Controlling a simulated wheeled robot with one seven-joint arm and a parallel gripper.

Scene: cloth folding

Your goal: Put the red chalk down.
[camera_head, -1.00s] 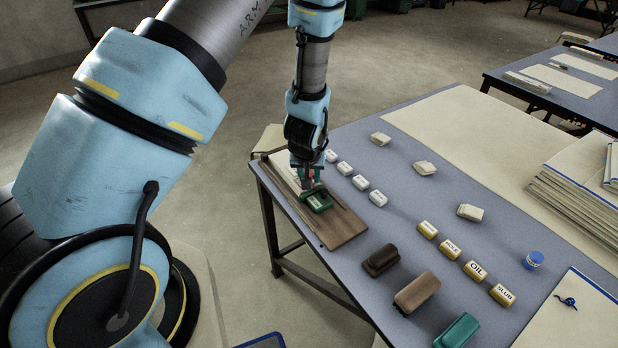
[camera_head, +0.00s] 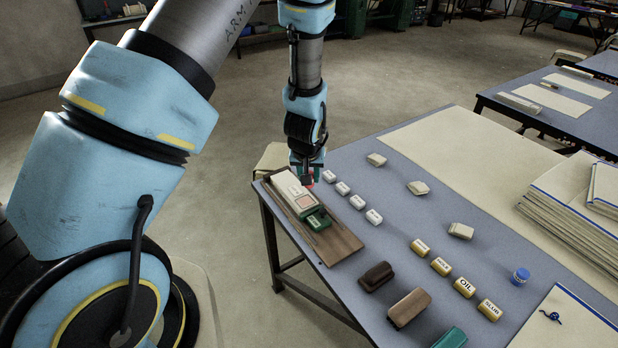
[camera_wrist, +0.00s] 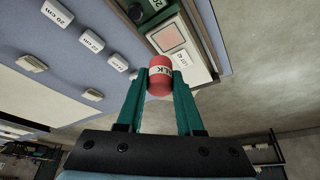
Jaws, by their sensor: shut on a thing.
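My gripper (camera_wrist: 159,84) has green fingers in the wrist view and is shut on the red chalk (camera_wrist: 159,76), a short red cylinder with a pale label band. In the head view my gripper (camera_head: 306,178) is at the far left corner of the table (camera_head: 400,232), just beyond the wooden board (camera_head: 338,244); only a bit of red shows at its fingers. In the wrist view the chalk appears in front of a white box with a pinkish square (camera_wrist: 172,38). I cannot tell how high the chalk is above the table.
Several white labelled blocks (camera_head: 343,188) stand in a row right of the board. Bare tabletop lies between the rows.

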